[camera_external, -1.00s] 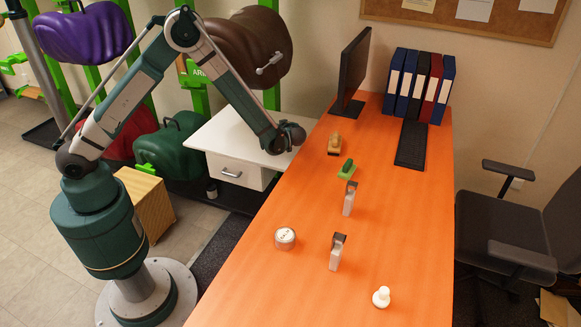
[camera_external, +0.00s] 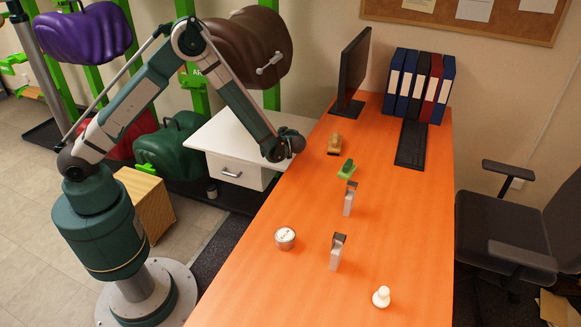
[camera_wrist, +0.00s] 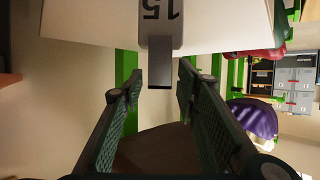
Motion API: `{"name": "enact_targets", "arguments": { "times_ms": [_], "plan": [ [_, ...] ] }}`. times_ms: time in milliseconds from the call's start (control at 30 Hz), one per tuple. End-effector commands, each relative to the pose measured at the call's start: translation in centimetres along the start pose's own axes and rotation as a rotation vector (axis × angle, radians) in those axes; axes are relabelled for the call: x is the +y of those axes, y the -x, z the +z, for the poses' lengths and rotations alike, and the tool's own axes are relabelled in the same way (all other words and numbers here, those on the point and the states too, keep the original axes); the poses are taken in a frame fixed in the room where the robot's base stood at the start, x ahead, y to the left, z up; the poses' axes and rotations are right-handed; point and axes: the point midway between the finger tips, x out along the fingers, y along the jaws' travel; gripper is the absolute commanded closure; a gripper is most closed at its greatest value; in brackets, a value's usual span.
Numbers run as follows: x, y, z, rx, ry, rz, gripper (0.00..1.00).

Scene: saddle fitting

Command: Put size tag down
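A grey size tag (camera_wrist: 161,22) marked 15, with a dark clip end (camera_wrist: 160,68), shows at the top middle of the wrist view, upside down against a white surface. My gripper (camera_wrist: 160,82) is open. Its two green-padded fingers stand on either side of the clip end, with gaps on both sides. I cannot tell what supports the tag. In the external view my gripper (camera_external: 291,143) is near the right edge of the white cabinet top; its fingers and this tag are not distinguishable there.
Two similar grey pieces with dark tops (camera_external: 349,198) (camera_external: 337,252) stand on the orange desk (camera_external: 390,220). A round tin (camera_external: 285,238), a white knobbed piece (camera_external: 381,297), a green item (camera_external: 347,169) and a tan one (camera_external: 335,144) are there too. The white cabinet (camera_external: 225,135) adjoins.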

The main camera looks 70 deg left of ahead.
Motion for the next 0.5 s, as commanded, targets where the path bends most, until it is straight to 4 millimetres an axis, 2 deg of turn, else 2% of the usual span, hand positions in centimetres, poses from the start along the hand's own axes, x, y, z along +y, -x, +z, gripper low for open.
{"name": "enact_targets", "arguments": {
  "times_ms": [400, 500],
  "plan": [
    [0.0, 0.11, -0.26, 0.0, 0.0, 0.0, 0.69],
    [0.04, 0.78, -0.29, 0.0, -0.001, 0.001, 0.69]
  ]
}}
